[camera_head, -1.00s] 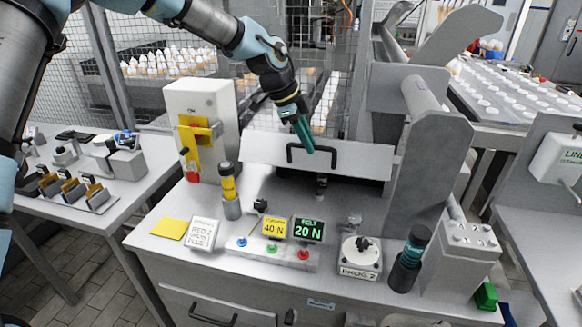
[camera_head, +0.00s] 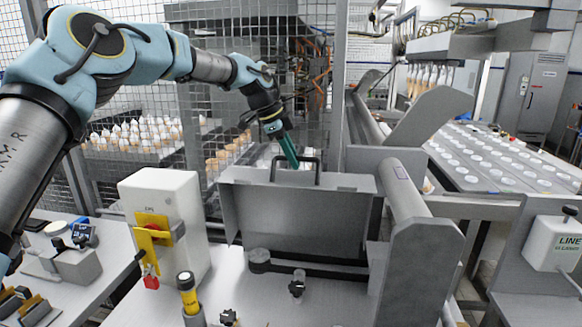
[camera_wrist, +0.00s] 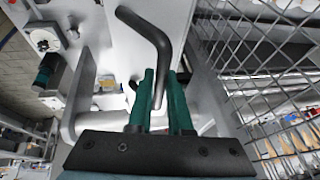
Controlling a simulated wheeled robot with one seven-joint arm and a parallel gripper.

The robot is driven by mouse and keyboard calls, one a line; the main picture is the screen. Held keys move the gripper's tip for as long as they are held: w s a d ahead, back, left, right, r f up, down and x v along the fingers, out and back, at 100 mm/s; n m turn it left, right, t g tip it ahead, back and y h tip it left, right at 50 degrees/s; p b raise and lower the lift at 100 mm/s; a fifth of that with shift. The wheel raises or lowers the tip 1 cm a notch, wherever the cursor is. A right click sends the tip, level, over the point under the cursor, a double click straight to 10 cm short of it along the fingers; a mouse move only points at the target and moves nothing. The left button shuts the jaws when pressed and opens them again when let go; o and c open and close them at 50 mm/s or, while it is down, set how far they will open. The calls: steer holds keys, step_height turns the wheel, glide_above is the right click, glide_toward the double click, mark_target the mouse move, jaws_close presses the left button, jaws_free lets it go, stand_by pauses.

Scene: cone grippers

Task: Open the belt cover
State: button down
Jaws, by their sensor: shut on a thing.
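The belt cover (camera_head: 300,222) is a grey metal panel that stands raised, its broad face toward me. Its black bar handle (camera_head: 318,171) sticks up at the top edge. My gripper (camera_head: 293,162) has green fingers and is at the left part of this handle. In the wrist view, the black handle (camera_wrist: 150,32) runs down between the green fingers of my gripper (camera_wrist: 163,85), which are shut on it. Below the cover a dark opening with a round roller end (camera_head: 259,256) shows.
A white box (camera_head: 165,225) with a yellow bracket and red padlock stands left of the cover. A grey cylinder and upright housing (camera_head: 425,240) stand close on the right. Wire mesh (camera_head: 250,90) is behind. Small knobs (camera_head: 297,284) stand on the panel in front.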

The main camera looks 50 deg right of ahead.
steer(key=shift+w+d+r, duration=0.1)
steer(key=shift+w+d, duration=0.75)
steer(key=shift+d, duration=0.2)
steer(key=shift+w+d, duration=0.8)
steer(key=shift+d, duration=0.25)
steer(key=c, duration=1.1)
jaws_free()
steer(key=shift+o, duration=1.3)
steer(key=shift+d+r, duration=0.1)
steer(key=shift+s, duration=0.1)
steer(key=v, duration=1)
steer(key=shift+r+b, duration=0.35)
steer(key=shift+b, duration=0.1)
